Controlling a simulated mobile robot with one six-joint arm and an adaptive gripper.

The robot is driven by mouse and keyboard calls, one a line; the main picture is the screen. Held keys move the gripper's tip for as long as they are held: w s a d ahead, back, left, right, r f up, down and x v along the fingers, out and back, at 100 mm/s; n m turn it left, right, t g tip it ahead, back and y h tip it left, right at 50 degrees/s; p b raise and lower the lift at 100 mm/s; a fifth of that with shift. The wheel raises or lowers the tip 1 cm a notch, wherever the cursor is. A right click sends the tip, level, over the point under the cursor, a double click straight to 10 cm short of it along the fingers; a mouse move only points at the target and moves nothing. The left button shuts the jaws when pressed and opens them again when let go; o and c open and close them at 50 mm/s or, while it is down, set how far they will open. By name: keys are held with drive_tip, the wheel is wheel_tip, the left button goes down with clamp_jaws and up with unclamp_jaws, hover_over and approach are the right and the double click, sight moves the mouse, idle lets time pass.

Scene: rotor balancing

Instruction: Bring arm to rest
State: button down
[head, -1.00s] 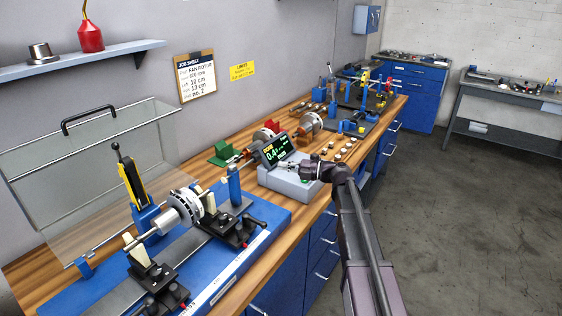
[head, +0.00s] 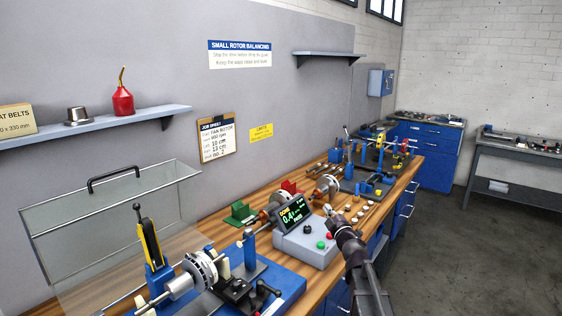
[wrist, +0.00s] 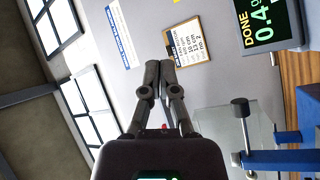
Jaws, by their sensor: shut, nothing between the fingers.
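My gripper (head: 328,210) is at the end of my arm (head: 358,258), raised just right of the grey readout box (head: 305,245) on the bench. In the wrist view my gripper (wrist: 160,66) has its two dark fingers together, with nothing held. The box's display (head: 292,213) reads "DONE" and about 0.4; it also shows at the upper right of the wrist view (wrist: 270,22). The rotor (head: 200,270) sits on the blue balancing machine (head: 285,285) at the front left. Part of the machine is cut off by the lower picture edge.
A clear hinged guard (head: 110,215) stands behind the rotor. The wooden bench (head: 215,222) carries more rotors, small parts and a dark tool mat (head: 360,185) farther back. A shelf (head: 90,128) is on the left wall. The floor (head: 460,260) at right is clear.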

drive_tip(key=s+d+f+m+g+h+p, duration=0.2)
drive_tip(key=s+d+f+m+g+h, duration=0.85)
drive_tip(key=m, duration=0.35)
drive_tip(key=s+a+f+m+g+y, duration=0.1)
drive_tip(key=s+a+f+g, duration=0.3)
drive_tip(key=s, duration=0.7)
drive_tip(key=s+a+f+m+g+y+p, duration=0.1)
drive_tip(key=s+a+f+g+y, duration=0.2)
drive_tip(key=s, duration=0.8)
drive_tip(key=shift+a+f+g+p, duration=0.3)
drive_tip(key=shift+a+f+g, duration=0.2)
drive_tip(key=shift+a+g, duration=0.6)
